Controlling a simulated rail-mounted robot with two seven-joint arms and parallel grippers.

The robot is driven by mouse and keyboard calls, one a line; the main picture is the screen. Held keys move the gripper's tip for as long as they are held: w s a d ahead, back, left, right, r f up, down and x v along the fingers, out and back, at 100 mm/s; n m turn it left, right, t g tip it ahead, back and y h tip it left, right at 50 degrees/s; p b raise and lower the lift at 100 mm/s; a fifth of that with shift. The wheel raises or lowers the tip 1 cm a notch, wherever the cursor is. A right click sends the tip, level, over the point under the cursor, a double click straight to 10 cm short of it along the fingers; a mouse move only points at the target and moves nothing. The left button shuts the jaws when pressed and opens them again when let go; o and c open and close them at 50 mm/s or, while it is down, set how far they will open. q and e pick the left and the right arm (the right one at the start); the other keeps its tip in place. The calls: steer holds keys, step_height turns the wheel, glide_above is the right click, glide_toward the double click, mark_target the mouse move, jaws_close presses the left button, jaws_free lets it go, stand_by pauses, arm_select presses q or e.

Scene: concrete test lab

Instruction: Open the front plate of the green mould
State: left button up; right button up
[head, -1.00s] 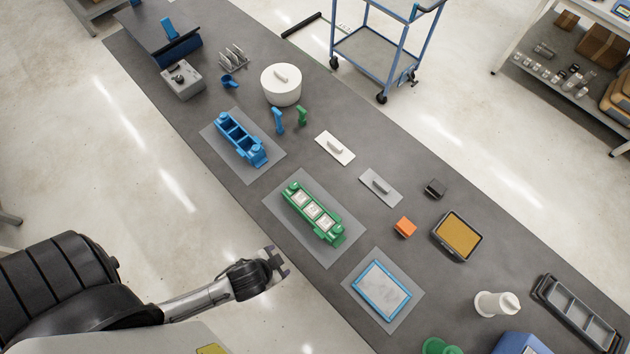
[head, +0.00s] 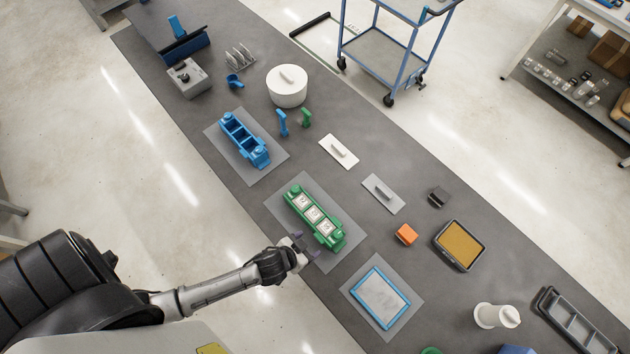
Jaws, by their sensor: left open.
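The green mould (head: 315,219) lies on a grey mat (head: 281,208) on the dark bench. It holds several whitish square blocks in a row. Its front plate, on the side toward my arm, appears to be in place along the blocks. My left gripper (head: 306,247) is open and empty, just in front of the mould at its lower end. Whether it touches the mould cannot be told from this view. My right gripper is not in view.
A blue mould (head: 245,141) lies on its own mat further up the bench. A blue-framed tray (head: 381,298) lies close below the green mould. An orange block (head: 406,234) and flat trowels (head: 383,193) are beyond it.

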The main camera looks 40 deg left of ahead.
mark_target(318, 239)
arm_select(q)
steer(key=shift+x, duration=2.7)
steer(key=c, duration=0.9)
steer(key=shift+f+b, duration=0.2)
steer(key=shift+b, duration=0.25)
steer(key=s+t+b, duration=0.1)
steer(key=t+b, duration=0.1)
steer(key=b, duration=0.1)
steer(key=s+f+t+b, duration=0.1)
steer(key=t+b, duration=0.1)
steer(key=b, duration=0.2)
steer(key=f+t+b, duration=0.1)
steer(key=b, duration=0.3)
steer(key=shift+s+a+f+t+h, duration=0.2)
steer(key=shift+s+a+t+h, duration=0.1)
steer(key=shift+s+t, duration=0.1)
steer(key=shift+s+t+h+b, duration=0.25)
steer(key=shift+t+b, duration=0.35)
steer(key=shift+b, duration=0.3)
steer(key=o, duration=0.9)
